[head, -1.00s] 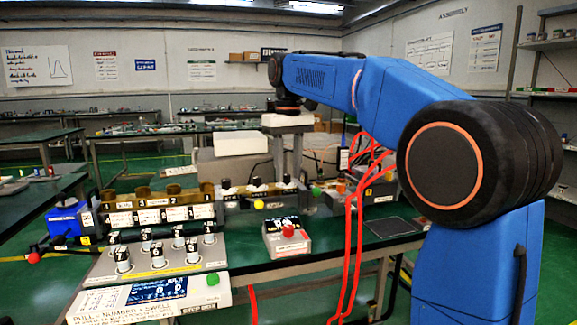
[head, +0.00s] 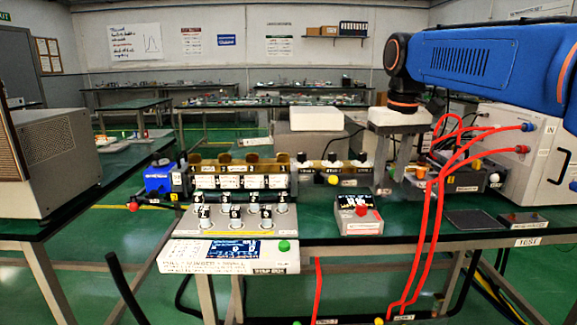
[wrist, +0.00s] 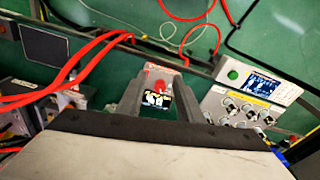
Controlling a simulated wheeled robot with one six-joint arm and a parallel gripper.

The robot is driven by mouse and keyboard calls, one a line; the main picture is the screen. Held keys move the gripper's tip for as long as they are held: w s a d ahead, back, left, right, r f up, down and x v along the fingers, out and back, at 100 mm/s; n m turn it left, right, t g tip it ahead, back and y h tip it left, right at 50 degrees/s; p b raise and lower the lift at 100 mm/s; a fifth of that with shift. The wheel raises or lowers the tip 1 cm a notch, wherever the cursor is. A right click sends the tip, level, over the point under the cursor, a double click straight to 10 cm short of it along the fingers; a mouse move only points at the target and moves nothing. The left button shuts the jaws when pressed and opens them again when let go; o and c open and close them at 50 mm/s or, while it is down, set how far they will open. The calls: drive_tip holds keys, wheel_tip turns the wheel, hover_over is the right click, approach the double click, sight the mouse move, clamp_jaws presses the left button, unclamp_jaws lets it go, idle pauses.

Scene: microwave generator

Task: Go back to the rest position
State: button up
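My gripper (head: 391,182) hangs fingers-down from my blue arm above the back right of the green bench (head: 318,228). In the wrist view my gripper (wrist: 160,88) shows two grey fingers standing wide apart. It is open, with nothing held between the fingers. The small box with a red button (wrist: 160,87) shows beyond the gap between the fingers. In the head view this red-button box (head: 358,215) stands on the bench, to the left of the gripper and apart from it.
A step box with several knobs (head: 235,217) and a screen stands at the bench's left front. Red cables (head: 428,230) run from a large white unit (head: 535,150) at the right and hang over the front edge. A grey cabinet (head: 55,150) stands at the far left.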

drive_tip(key=s+d+f+m+t, duration=0.1)
drive_tip(key=s+d+f, duration=0.1)
drive_tip(key=s+f, duration=1)
drive_tip(key=s+d+f+m+t, duration=0.1)
drive_tip(key=s+d+f+t, duration=0.1)
drive_tip(key=s+f, duration=1)
drive_tip(key=shift+s, duration=0.15)
